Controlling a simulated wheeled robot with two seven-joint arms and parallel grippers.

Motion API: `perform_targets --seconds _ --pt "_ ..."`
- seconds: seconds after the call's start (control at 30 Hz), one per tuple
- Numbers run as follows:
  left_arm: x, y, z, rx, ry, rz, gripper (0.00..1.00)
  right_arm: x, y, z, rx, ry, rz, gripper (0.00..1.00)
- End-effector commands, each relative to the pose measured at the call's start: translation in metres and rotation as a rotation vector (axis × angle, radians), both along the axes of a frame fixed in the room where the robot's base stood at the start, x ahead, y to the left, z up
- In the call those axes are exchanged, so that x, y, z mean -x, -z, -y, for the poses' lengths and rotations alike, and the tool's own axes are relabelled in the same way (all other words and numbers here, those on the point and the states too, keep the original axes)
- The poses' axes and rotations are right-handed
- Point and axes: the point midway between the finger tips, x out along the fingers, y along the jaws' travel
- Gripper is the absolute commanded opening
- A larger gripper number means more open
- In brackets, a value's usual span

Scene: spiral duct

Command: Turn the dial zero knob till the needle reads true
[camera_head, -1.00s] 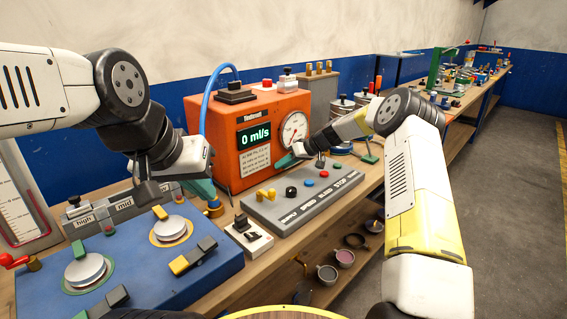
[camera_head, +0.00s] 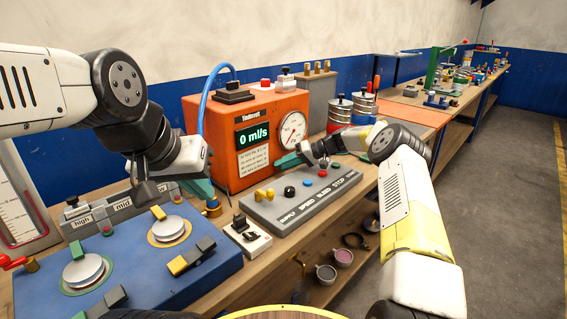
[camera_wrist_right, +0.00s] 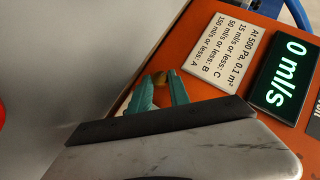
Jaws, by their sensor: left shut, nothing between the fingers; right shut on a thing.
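The orange tester (camera_head: 225,160) stands on the bench with a round white dial (camera_head: 293,128) and a lit display (camera_head: 253,137) reading 0 ml/s. My right gripper (camera_head: 284,161) is at the tester's front face, below the dial. In the right wrist view its teal fingers (camera_wrist_right: 160,86) are shut on a small brass knob (camera_wrist_right: 160,77), mostly hidden between them. My left gripper (camera_head: 209,196) is shut and empty, beside a brass fitting (camera_head: 213,207) left of the tester.
A grey control panel (camera_head: 300,205) with coloured buttons lies just below the right gripper. A blue fixture board (camera_head: 135,262) fills the front left. A small switch box (camera_head: 247,239) stands between them. Metal canisters (camera_head: 340,112) stand right of the tester.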

Motion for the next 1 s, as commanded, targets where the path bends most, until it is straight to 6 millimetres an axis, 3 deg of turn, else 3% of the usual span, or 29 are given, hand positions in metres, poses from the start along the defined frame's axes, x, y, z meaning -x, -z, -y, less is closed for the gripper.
perform_targets --seconds 0.23,0.27,0.3,0.67,1.0 --pt "0.000 0.000 0.000 0.000 0.000 0.000 0.00 0.000 0.001 0.001 0.003 0.001 0.000 0.00" --pt "0.000 0.000 0.000 0.000 0.000 0.000 0.00 0.000 0.001 0.001 0.003 0.001 0.000 0.28" --pt "0.000 0.000 0.000 0.000 0.000 0.000 0.00 0.000 0.001 0.001 0.003 0.001 0.000 0.31" --pt "0.000 0.000 0.000 0.000 0.000 0.000 0.00 0.000 -0.002 0.005 0.001 0.001 0.002 0.31" --pt "0.000 0.000 0.000 0.000 0.000 0.000 0.00 0.007 -0.028 0.053 0.003 0.003 0.001 0.31"
